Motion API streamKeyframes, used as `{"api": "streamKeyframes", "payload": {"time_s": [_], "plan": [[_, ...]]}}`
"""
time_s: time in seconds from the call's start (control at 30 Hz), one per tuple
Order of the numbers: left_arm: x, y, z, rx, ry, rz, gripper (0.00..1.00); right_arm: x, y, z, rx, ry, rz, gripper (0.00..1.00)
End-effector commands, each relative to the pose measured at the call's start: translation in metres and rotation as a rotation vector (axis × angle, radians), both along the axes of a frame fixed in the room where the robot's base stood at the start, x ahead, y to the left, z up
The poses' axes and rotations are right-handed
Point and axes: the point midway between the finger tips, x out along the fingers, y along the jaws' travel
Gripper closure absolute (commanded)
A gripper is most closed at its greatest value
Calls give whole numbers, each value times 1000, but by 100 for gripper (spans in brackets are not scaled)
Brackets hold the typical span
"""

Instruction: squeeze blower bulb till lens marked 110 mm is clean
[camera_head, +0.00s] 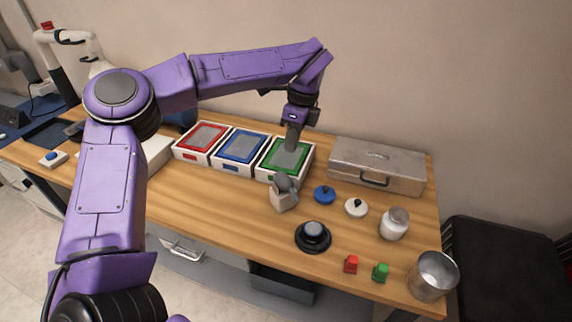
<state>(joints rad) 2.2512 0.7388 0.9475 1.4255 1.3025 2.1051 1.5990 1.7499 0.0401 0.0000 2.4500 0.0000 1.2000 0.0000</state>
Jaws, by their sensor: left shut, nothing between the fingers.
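My left gripper (290,143) reaches in from above and points down over the green-framed tray (268,162). It is shut, with nothing between its fingers. A grey rounded bulb (284,183), which looks like the blower, sits in a small pale holder (283,203) just in front of that tray, apart from the gripper. A round black piece with a grey-blue top (313,232) stands on the table in front of the bulb. It may be a lens in a mount. I cannot read any 110 mm marking or tell how clean it is. My right gripper is out of view.
Red (180,152) and blue (219,163) framed trays stand left of the green one. A metal case (400,177) stands at the back right. Blue and white knobbed lids, a white jar (393,226), red and green small pieces and a metal cup (432,276) occupy the right.

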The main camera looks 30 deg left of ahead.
Motion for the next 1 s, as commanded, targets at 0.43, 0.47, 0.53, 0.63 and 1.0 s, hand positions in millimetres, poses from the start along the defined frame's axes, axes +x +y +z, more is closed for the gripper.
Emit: {"api": "streamKeyframes", "payload": {"time_s": [0.43, 0.47, 0.53, 0.63, 1.0], "plan": [[-10, 9, -76, 0, 1, -2, 100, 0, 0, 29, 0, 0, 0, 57], [-10, 9, -79, 1, 1, -1, 100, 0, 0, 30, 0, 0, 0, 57], [-10, 10, -82, 0, -1, -1, 100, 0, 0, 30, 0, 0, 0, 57], [-10, 10, -84, 0, -2, -1, 100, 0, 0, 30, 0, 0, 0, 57], [-10, 10, -98, 1, -1, -1, 100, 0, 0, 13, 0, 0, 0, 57]]}}
